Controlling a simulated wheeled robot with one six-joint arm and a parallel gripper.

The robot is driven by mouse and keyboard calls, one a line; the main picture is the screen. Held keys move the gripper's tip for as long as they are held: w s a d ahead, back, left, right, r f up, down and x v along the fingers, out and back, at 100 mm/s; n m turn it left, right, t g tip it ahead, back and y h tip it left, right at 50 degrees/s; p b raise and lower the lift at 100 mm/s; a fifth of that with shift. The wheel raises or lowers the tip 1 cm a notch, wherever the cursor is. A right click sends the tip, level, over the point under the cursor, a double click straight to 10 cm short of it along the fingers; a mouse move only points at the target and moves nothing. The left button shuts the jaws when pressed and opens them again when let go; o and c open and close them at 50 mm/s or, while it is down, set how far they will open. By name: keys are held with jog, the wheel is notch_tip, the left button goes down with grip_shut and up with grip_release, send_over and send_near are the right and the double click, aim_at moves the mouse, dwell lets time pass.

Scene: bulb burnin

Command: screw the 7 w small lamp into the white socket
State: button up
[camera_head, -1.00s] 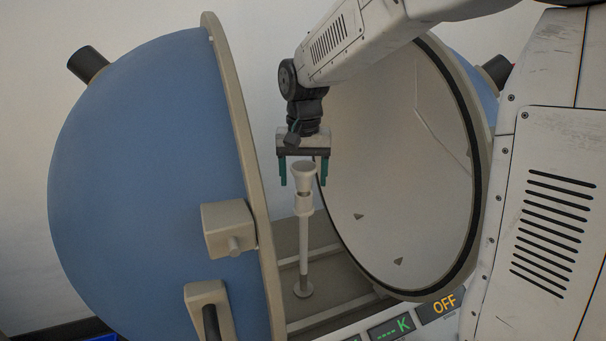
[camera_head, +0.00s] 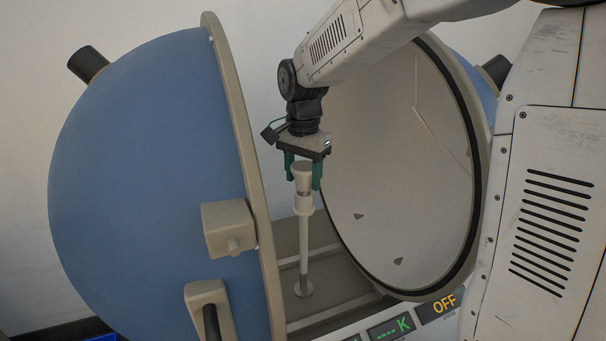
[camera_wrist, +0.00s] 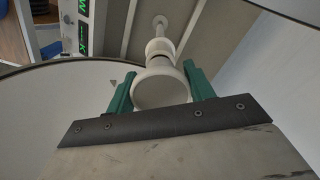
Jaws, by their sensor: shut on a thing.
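The small white lamp (camera_head: 302,175) stands upright, wide end up, on top of the white socket (camera_head: 304,205), which sits on a slim white post. My gripper (camera_head: 302,178) points down from above and is shut on the lamp, one green finger on each side. In the wrist view the lamp's round pale face (camera_wrist: 160,92) lies between the fingers (camera_wrist: 160,88), with the socket (camera_wrist: 160,47) just beyond it, in line. A narrow band shows between lamp and socket; how deep the lamp sits cannot be told. No wattage marking is readable.
The blue hemisphere (camera_head: 145,180) of an opened sphere stands left of the post, the pale-lined other half (camera_head: 395,180) close on the right. The post rises from a beige base (camera_head: 325,262) between them. A display reading OFF (camera_head: 438,308) is at the front.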

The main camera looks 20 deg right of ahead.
jog(key=m, duration=0.7)
jog(key=shift+w, duration=0.1)
jog(key=m, duration=0.4)
jog(key=shift+m, duration=0.4)
jog(key=m, duration=0.4)
jog(key=shift+w, duration=0.1)
jog(key=o, duration=0.9)
jog(key=shift+c, duration=0.2)
